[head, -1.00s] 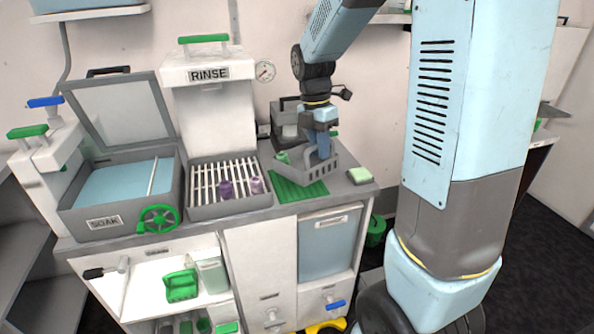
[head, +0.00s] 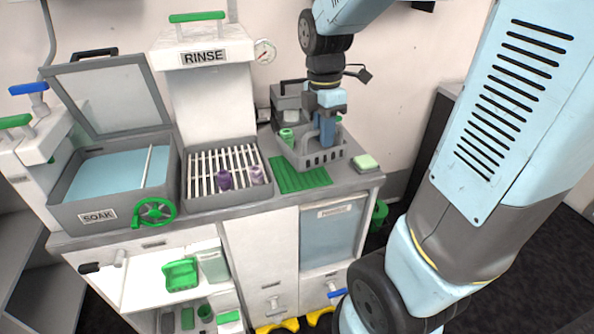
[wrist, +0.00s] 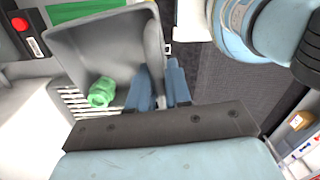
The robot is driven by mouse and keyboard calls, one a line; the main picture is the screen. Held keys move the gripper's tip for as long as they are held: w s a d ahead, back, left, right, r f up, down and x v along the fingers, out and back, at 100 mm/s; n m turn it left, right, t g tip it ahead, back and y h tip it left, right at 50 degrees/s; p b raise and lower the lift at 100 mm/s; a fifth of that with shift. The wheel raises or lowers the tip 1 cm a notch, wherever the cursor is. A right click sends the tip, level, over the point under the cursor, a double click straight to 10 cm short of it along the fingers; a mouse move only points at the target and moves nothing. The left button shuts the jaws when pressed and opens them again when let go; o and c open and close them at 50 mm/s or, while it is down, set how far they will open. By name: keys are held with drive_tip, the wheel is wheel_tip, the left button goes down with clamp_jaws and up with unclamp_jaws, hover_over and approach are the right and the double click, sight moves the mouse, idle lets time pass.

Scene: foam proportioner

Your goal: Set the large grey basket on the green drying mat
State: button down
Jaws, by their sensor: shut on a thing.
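My gripper (head: 325,140) is shut on the basket's side. In the wrist view, my gripper's blue fingers (wrist: 158,68) straddle the right wall of the basket (wrist: 95,50). The green drying mat (head: 303,180) lies on the counter in front of the basket, which hides its back edge. I cannot tell how high the basket is above the counter.
The rinse unit with its slatted rack (head: 207,175) stands left of the mat, holding purple items (head: 224,179). The soak tank (head: 110,185) is farther left. A pale green sponge (head: 366,161) lies to the right of the basket. A grey appliance (head: 288,100) stands behind.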

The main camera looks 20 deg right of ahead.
drive_tip(key=s+m, duration=0.2)
drive_tip(key=s, duration=0.4)
drive_tip(key=shift+t, duration=0.4)
drive_tip(key=w+f, duration=0.1)
drive_tip(key=w, duration=0.2)
drive_tip(key=w+f, duration=0.1)
drive_tip(key=w, duration=0.2)
drive_tip(key=w+f, duration=0.2)
drive_tip(key=w, duration=0.1)
drive_tip(key=shift+w+a, duration=0.25)
drive_tip(key=shift+a, duration=0.15)
drive_tip(key=w+f, duration=0.3)
drive_tip(key=f, duration=0.1)
drive_tip(key=shift+w+f, duration=0.3)
drive_tip(key=shift+w, duration=0.1)
drive_tip(key=shift+w+f, duration=0.45)
drive_tip(key=shift+f, duration=1.6)
drive_tip(key=c, duration=1.1)
unclamp_jaws()
drive_tip(key=shift+a, duration=0.1)
drive_tip(key=shift+o, duration=0.2)
